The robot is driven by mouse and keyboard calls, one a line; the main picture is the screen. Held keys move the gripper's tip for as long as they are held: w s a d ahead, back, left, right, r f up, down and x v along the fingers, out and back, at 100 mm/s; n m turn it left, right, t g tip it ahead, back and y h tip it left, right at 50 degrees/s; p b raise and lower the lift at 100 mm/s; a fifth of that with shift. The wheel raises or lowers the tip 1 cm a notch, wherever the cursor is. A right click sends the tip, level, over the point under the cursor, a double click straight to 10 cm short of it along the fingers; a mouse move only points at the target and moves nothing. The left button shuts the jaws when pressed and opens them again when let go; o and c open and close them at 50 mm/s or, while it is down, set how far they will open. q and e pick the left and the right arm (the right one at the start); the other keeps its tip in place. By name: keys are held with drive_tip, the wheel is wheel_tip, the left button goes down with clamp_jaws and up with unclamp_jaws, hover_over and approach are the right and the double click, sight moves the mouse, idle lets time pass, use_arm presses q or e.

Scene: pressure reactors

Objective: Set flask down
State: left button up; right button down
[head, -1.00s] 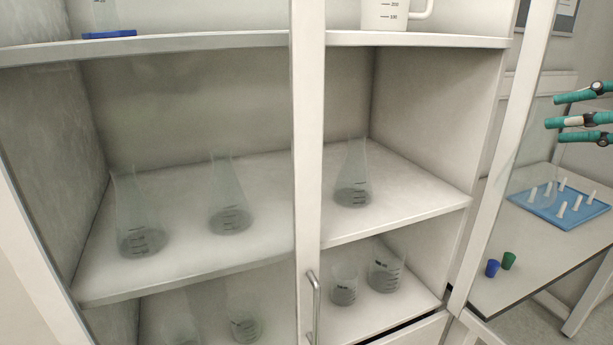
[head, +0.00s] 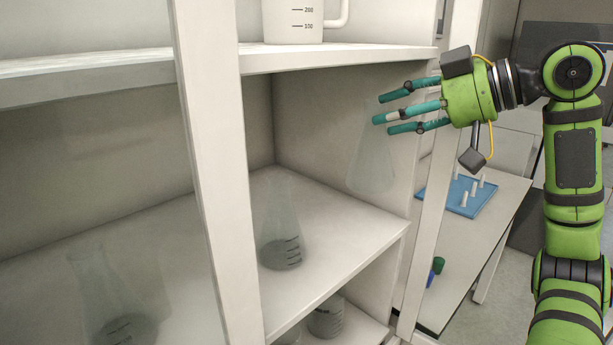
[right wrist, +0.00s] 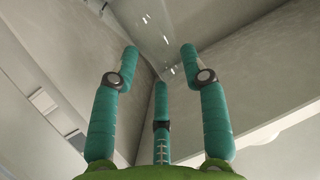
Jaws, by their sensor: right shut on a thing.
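A clear conical flask (head: 370,165) hangs upright below the fingers of my right gripper (head: 388,113). The gripper is shut on its upper part. The flask shows faintly in front of the cabinet's right side wall, with its base higher in the picture than the front right corner of the middle shelf (head: 345,228). I cannot tell how far inside the opening it is. In the right wrist view the fingers (right wrist: 155,70) surround the clear glass (right wrist: 150,25), which is hard to make out. My left gripper is not in view.
Another flask (head: 280,238) stands on the middle shelf, right of the white upright (head: 212,150); one more (head: 112,300) stands left of it. A measuring jug (head: 292,22) sits on the shelf above. A blue rack (head: 462,193) lies on the bench at right. The shelf's right part is clear.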

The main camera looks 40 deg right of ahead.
use_arm(q)
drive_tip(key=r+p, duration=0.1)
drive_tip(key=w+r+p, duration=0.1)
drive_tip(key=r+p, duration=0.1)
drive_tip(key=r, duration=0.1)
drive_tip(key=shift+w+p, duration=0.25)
drive_tip(key=shift+p, duration=0.05)
use_arm(e)
drive_tip(key=w+a+f, duration=0.6)
drive_tip(key=w+f, duration=0.2)
drive_tip(key=f, duration=0.1)
drive_tip(key=shift+f, duration=0.4)
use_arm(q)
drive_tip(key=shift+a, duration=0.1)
use_arm(e)
drive_tip(key=c, duration=0.6)
unclamp_jaws()
use_arm(q)
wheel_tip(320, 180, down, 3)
drive_tip(key=b, duration=0.3)
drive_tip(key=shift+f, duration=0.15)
use_arm(e)
approach(371, 160)
drive_tip(key=x, duration=0.5)
drive_tip(key=shift+w+a+f, duration=0.1)
drive_tip(key=shift+w, duration=0.2)
